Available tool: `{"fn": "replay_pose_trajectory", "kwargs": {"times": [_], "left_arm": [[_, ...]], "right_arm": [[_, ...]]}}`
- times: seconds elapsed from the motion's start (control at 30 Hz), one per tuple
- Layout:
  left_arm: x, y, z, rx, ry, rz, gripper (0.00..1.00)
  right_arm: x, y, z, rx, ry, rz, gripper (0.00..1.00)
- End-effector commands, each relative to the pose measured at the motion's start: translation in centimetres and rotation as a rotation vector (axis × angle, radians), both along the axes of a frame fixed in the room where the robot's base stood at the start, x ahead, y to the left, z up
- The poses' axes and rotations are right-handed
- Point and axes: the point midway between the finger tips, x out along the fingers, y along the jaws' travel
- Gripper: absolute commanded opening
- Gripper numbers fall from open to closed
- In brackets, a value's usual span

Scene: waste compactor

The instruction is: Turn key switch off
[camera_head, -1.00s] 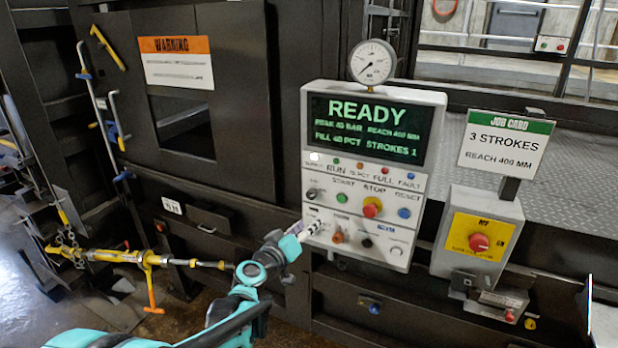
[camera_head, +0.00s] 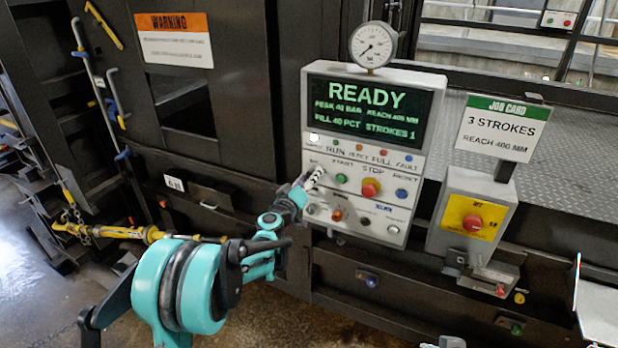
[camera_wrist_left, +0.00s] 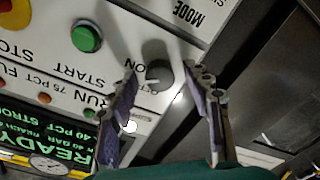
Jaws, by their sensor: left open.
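The key switch (camera_wrist_left: 158,76) is a round dark grey knob with a pale mark, on the white control panel (camera_head: 310,95). It sits beside the green START button (camera_wrist_left: 87,36), with a partly covered ON label next to it. My left gripper (camera_wrist_left: 168,78) is open, its two purple-padded fingers on either side of the knob. I cannot tell whether they touch it. In the head view my left gripper (camera_head: 314,179) is at the panel's left edge and hides the switch.
The green panel screen (camera_head: 367,105) reads READY. A red and yellow STOP button (camera_head: 371,187) and a blue button (camera_head: 401,193) share the switch's row. An orange selector (camera_head: 337,215) is just below.

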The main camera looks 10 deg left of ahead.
Motion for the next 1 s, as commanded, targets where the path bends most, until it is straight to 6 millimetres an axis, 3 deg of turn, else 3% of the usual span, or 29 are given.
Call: {"fn": "replay_pose_trajectory", "kwargs": {"times": [0.17, 0.37, 0.73, 1.0], "left_arm": [[0.0, 0.0, 0.0, 0.000, 0.000, 0.000, 0.50], [0.0, 0.0, 0.0, 0.000, 0.000, 0.000, 0.00], [0.0, 0.0, -0.1, -0.034, 0.009, 0.000, 0.00], [0.0, 0.0, -0.2, -0.185, 0.049, 0.000, 0.00]], "right_arm": [[0.0, 0.0, 0.0, 0.000, 0.000, 0.000, 0.00], [0.0, 0.0, 0.0, 0.000, 0.000, 0.000, 0.00], [0.0, 0.0, -0.3, 0.000, 0.000, 0.000, 0.00], [0.0, 0.0, -1.5, 0.000, 0.000, 0.000, 0.00]]}}
